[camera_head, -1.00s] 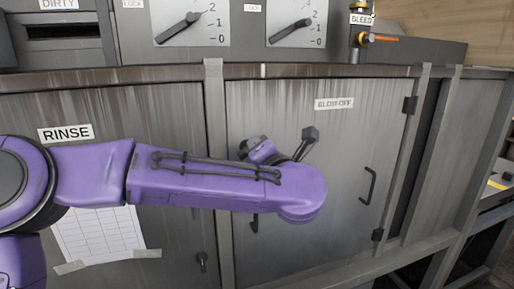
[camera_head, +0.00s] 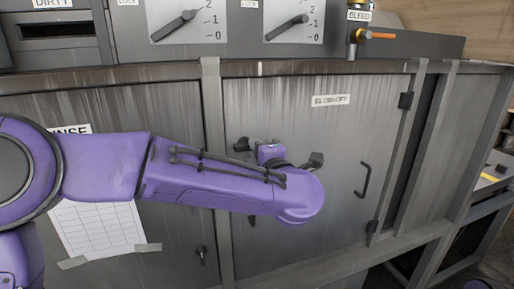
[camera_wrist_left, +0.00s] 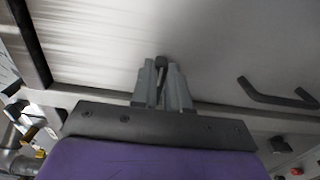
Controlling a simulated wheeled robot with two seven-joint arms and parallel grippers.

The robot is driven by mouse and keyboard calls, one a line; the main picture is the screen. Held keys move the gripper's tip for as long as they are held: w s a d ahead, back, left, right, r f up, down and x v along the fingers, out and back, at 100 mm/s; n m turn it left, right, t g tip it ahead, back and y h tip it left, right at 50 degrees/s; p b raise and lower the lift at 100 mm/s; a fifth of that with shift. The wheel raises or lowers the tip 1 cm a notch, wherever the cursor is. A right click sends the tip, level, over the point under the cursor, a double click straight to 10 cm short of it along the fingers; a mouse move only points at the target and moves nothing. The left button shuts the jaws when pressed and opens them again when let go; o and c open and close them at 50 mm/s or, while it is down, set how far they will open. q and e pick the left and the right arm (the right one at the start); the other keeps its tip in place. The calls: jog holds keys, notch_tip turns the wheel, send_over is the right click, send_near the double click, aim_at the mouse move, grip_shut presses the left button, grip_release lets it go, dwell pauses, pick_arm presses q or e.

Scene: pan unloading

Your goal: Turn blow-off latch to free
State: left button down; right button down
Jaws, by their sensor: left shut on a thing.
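The grey metal door labelled BLOW-OFF (camera_head: 331,100) fills the middle of the head view and is shut. My left arm reaches across from the left to its left part. The left gripper shows best in the left wrist view (camera_wrist_left: 162,66), where its two grey fingers are shut on a small dark latch (camera_wrist_left: 161,61) against the door. In the head view, the hand and forearm mostly hide the latch, so its angle is unclear. My right gripper is not in view.
A dark bar handle (camera_head: 366,180) stands out at the door's right. Hinges line its right edge. The RINSE door (camera_head: 180,110) with a taped paper sheet (camera_head: 92,232) is at left. Dials and an orange-handled BLEED valve (camera_head: 378,36) sit above.

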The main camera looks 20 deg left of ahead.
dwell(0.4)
pick_arm(q)
jog(key=c, duration=1.1)
grip_release()
jog(key=b+v, duration=0.4)
jog(key=v, duration=0.6)
jog(key=shift+s+d, duration=0.2)
jog(key=shift+d, duration=0.05)
